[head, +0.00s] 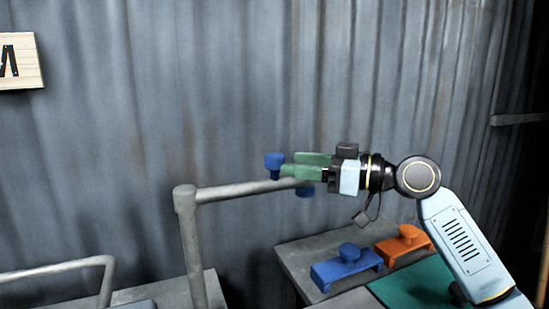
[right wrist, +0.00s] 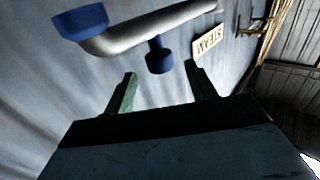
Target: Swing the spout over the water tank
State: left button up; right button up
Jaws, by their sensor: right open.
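The spout (head: 235,191) is a grey pipe reaching right from the top of an upright post (head: 192,245). It carries a blue knob (head: 274,162) on top and a blue nozzle (head: 305,190) at its end. My right gripper (head: 289,165), with green fingers, is open at the knob's right side, above the pipe's end. In the right wrist view, which is upside down, the knob (right wrist: 159,57) lies just ahead of and between the fingertips. The nozzle (right wrist: 80,22) and pipe (right wrist: 150,28) show beyond. I cannot make out the water tank. My left gripper is not in view.
A grey table (head: 300,258) at the lower right holds a blue clamp-like block (head: 345,268), an orange one (head: 405,244) and a green mat (head: 415,288). A bent grey rail (head: 60,267) stands lower left. A corrugated wall (head: 150,110) is behind.

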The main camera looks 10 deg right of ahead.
aim_at(275, 161)
jog(key=x, duration=0.5)
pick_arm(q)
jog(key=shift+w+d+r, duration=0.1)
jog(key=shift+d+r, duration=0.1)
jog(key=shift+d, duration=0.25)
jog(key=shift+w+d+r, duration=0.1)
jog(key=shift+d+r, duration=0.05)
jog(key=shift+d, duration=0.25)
pick_arm(e)
jog(key=shift+w+a, duration=0.25)
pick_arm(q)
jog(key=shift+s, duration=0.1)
pick_arm(e)
grip_shut()
pick_arm(q)
jog(key=shift+p, duration=0.3)
